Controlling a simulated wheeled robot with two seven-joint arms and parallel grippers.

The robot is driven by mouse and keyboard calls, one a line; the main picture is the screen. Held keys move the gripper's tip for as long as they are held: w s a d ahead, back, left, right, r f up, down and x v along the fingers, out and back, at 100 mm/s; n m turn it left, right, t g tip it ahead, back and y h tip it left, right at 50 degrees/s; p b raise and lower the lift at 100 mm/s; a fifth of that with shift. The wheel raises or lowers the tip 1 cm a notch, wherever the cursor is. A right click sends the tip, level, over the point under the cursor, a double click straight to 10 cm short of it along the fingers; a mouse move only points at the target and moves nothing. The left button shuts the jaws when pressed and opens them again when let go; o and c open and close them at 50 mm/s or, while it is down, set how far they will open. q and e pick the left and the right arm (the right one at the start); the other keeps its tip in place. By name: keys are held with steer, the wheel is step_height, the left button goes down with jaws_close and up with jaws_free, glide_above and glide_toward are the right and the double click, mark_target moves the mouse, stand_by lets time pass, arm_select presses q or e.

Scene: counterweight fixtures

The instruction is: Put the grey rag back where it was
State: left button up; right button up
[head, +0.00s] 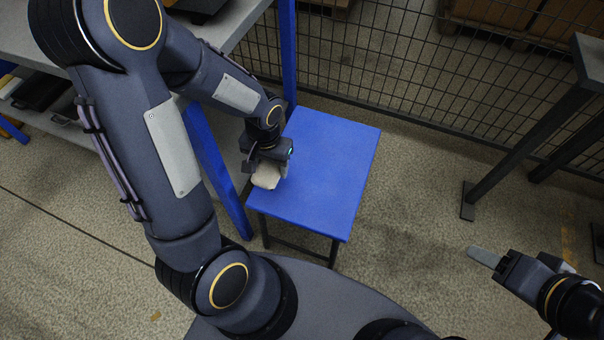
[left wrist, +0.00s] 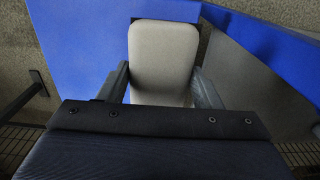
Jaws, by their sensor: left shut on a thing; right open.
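The grey rag (head: 265,178) is a pale grey, rounded, pad-like thing at the near left part of the blue table top (head: 320,165). My left gripper (head: 267,166) is shut on it. In the left wrist view the rag (left wrist: 164,58) sits between the two fingers and sticks out past them, with blue behind it on the left. I cannot tell whether the rag touches the table top. My right gripper (head: 488,258) is open and empty at the lower right, over the floor and away from the table.
A grey shelf unit (head: 246,18) with blue posts (head: 218,175) stands close to the left of the table. A wire mesh fence (head: 400,75) runs behind it. A dark-legged stand (head: 525,145) is at the right. The rest of the table top is clear.

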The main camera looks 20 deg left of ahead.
arm_select(q)
steer(key=w+d, duration=0.1)
steer(key=w+f, duration=0.1)
steer(key=w+d+f+b, duration=0.1)
steer(key=w, duration=0.1)
steer(key=shift+d+f, duration=0.2)
steer(key=shift+d, duration=0.1)
steer(key=b, duration=0.1)
glide_above(302, 177)
steer(key=f, duration=0.4)
steer(key=shift+s+a+f, duration=0.2)
steer(key=shift+s+a, duration=0.05)
steer(key=shift+s, duration=0.1)
steer(key=shift+w+d+f+b, duration=0.15)
steer(key=shift+w+f+b, duration=0.1)
steer(key=shift+f+b, duration=0.2)
steer(key=shift+w+d+f+b, duration=0.15)
steer(key=shift+f+b, duration=0.45)
steer(key=shift+f, duration=1)
steer(key=shift+f, duration=0.2)
steer(key=o, duration=1.2)
steer(key=shift+r, duration=0.1)
